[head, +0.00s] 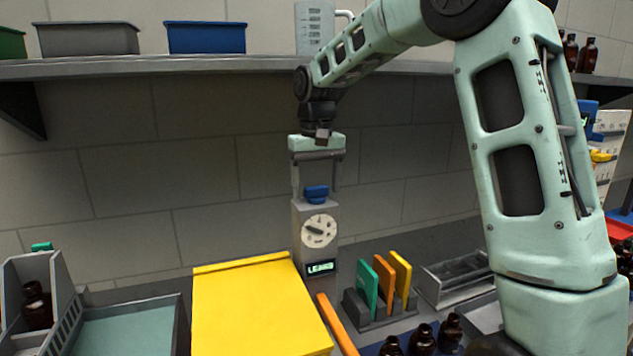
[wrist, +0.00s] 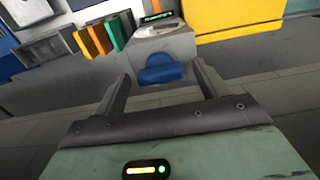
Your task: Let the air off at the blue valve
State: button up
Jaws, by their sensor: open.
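The blue valve (head: 316,194) is a small blue knob on top of a grey box with a round dial (head: 319,231) and a lit display (head: 321,267) that seems to read "LEAKS". My gripper (head: 316,185) hangs above the box, pointing down, its two fingers apart on either side of the knob. In the wrist view the blue valve (wrist: 161,69) lies between and just beyond the open fingertips (wrist: 160,77). Nothing is held. I cannot tell whether a finger touches the knob.
A yellow box (head: 255,308) stands left of the valve box. A rack with green and orange plates (head: 384,286) and dark bottles (head: 422,340) stand to the right. A shelf (head: 190,66) with bins crosses above, near my arm. The wall is close behind.

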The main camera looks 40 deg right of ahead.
jog(key=c, duration=1)
